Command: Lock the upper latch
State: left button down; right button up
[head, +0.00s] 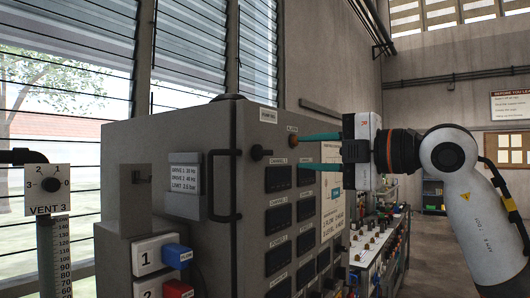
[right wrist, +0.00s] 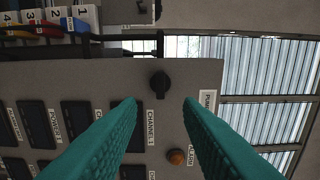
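The upper latch (head: 258,152) is a small black turn knob near the top of the grey cabinet door, under the pump label. Its short grip points right in the head view. In the right wrist view the latch (right wrist: 159,84) shows ahead, between the lines of the two fingers. My right gripper (head: 296,152) has two teal fingers spread apart with nothing between them. It is to the right of the latch, and its tips appear apart from it. In the right wrist view the gripper (right wrist: 160,103) also shows open. My left gripper is not in view.
The grey cabinet (head: 180,130) carries a black bar handle (head: 222,187), several dark displays (head: 278,178) and an orange lamp (head: 293,140) close to my upper finger. Blue and red plugs (head: 178,256) stick out at lower left. A bench with equipment (head: 375,240) stands behind.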

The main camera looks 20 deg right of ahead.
aim_at(268, 154)
jog(key=p+x, duration=0.2)
jog(key=x, duration=0.6)
jog(key=shift+a+p, duration=0.15)
jog(key=shift+p, duration=0.2)
jog(key=shift+a, duration=0.1)
jog(key=shift+w+a, duration=0.15)
jog(key=shift+w, duration=0.05)
jog(key=shift+c, duration=0.4)
grip_shut()
jog(key=shift+f, duration=0.15)
dwell(0.4)
